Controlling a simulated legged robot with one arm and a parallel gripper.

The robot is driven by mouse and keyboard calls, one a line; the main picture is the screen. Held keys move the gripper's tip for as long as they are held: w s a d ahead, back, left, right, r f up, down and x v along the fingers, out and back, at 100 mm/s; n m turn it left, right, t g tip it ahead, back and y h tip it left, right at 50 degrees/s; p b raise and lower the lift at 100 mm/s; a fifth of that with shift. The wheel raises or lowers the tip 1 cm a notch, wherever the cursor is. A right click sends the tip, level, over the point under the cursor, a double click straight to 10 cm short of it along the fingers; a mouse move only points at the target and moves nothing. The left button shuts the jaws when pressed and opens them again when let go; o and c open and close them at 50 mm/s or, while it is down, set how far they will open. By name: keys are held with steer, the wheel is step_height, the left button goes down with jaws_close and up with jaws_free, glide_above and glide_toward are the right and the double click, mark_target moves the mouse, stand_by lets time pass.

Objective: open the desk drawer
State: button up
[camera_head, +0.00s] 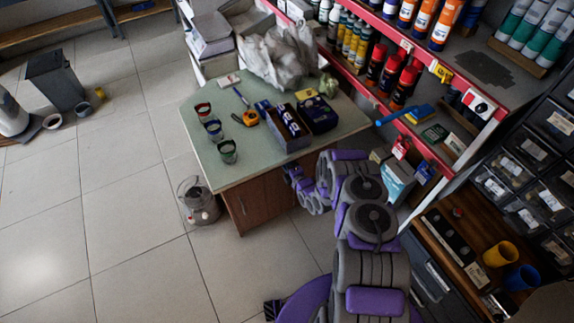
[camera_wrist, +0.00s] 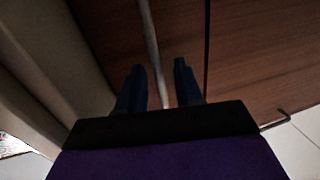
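The desk (camera_head: 255,165) has a pale green top and brown wooden fronts (camera_head: 252,203) below it. In the wrist view, brown wooden panels (camera_wrist: 255,55) fill the upper part, with a dark seam between them. A thin metal bar handle (camera_wrist: 149,35) runs down the left panel. My gripper (camera_wrist: 159,76) is open, with its two dark fingers on either side of the bar. Gaps show between the bar and both fingers, so I see no grip on it. In the head view my arm reaches to the desk's right side, and the gripper cannot be made out there.
Cups, a tape measure, a blue box (camera_head: 290,135) and a plastic bag (camera_head: 280,58) are on the desktop. A red-edged shelf (camera_head: 420,150) with bottles and cans stands close on the right. The tiled floor at left is mostly open.

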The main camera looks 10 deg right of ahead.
steer(key=shift+a, duration=0.2)
steer(key=shift+c, duration=0.5)
steer(key=shift+d, duration=0.35)
jaws_close()
steer(key=shift+s+a+f, duration=0.1)
steer(key=shift+a, duration=0.05)
